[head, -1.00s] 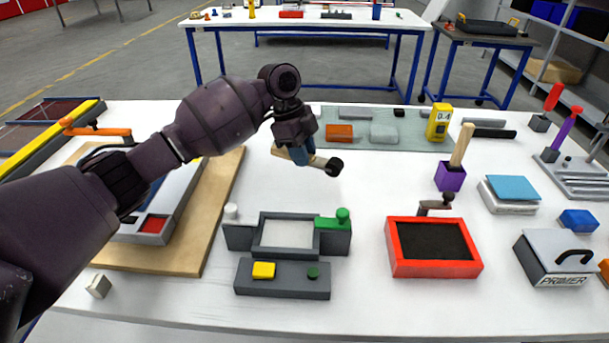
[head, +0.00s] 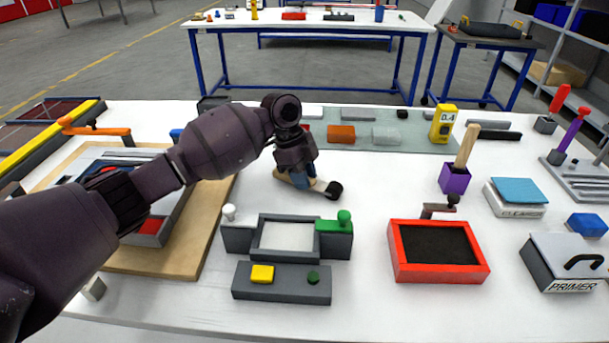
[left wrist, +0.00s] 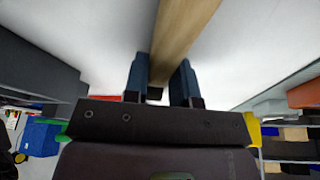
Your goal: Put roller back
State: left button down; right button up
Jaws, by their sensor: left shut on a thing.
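My left gripper (head: 302,180) is shut on the roller (head: 333,190), low over the white table behind the grey clamp fixture. The roller has a light wooden handle and a dark round end that points to the right. Whether it touches the table is hard to tell. In the left wrist view the wooden handle (left wrist: 181,38) runs between the two blue fingers (left wrist: 160,82). My right gripper is not in view.
The grey fixture (head: 240,278) with yellow and green buttons stands in front. To its right are a red tray (head: 400,271) with a black bed, a purple holder (head: 454,180) and a primer box (head: 569,262). A grey-green mat (head: 372,145) with blocks lies behind. A wooden board (head: 207,230) is left.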

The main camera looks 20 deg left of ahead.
pick_arm(q)
jog(key=c, duration=1.2)
grip_release()
jog(key=shift+o, duration=1.4)
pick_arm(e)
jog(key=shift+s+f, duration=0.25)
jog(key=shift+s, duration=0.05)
pick_arm(q)
jog(key=shift+r, duration=0.1)
jog(key=p+v, duration=0.2)
jog(key=v, duration=1)
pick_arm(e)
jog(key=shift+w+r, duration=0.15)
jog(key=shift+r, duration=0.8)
pick_arm(q)
jog(key=shift+r, duration=0.15)
